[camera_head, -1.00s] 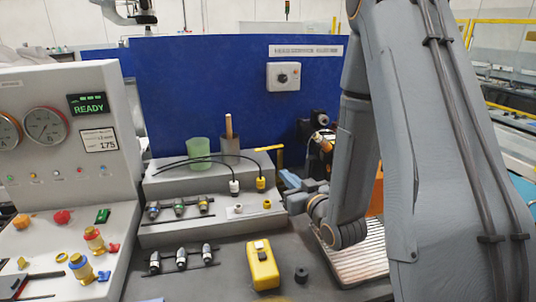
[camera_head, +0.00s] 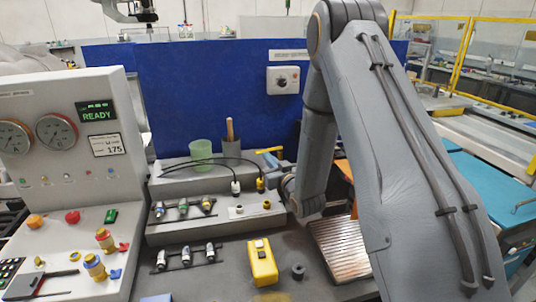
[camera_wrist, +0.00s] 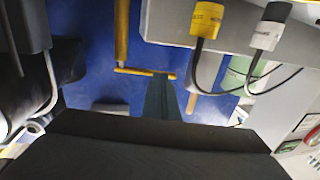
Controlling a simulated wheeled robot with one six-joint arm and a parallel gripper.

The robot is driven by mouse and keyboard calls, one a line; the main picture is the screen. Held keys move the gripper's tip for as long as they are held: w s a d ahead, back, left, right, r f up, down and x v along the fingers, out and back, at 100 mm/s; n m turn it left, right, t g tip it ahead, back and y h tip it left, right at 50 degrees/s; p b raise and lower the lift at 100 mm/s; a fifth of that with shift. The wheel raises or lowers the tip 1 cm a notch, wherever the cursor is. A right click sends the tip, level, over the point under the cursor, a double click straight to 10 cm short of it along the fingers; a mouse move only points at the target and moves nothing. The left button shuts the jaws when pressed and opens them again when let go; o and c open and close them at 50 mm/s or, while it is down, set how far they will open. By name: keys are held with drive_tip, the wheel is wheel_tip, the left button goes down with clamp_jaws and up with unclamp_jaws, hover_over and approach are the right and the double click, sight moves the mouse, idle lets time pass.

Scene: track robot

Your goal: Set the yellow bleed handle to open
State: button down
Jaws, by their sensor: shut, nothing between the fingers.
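The yellow bleed handle (camera_head: 269,150) is a thin bar behind the right end of the grey stepped bench in the head view. In the wrist view the yellow bar (camera_wrist: 146,72) lies across the picture, below the end of a thicker yellow post (camera_wrist: 121,30). My gripper (camera_wrist: 162,80) is shut and empty, its fingertips overlapping the bar's right part. I cannot tell whether they touch it. In the head view my gripper (camera_head: 277,174) is just below the handle, partly hidden by the arm.
Yellow (camera_head: 260,184) and white (camera_head: 236,187) cable plugs stand on the bench close left of my gripper. A green cup (camera_head: 200,153) is farther left. A blue panel (camera_head: 220,90) stands behind. A yellow box (camera_head: 262,264) lies in front.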

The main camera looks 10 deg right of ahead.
drive_tip(key=shift+w+a, duration=0.1)
drive_tip(key=shift+w, duration=0.35)
drive_tip(key=shift+w+a+b, duration=0.35)
drive_tip(key=shift+w+b, duration=0.35)
drive_tip(key=shift+w, duration=0.05)
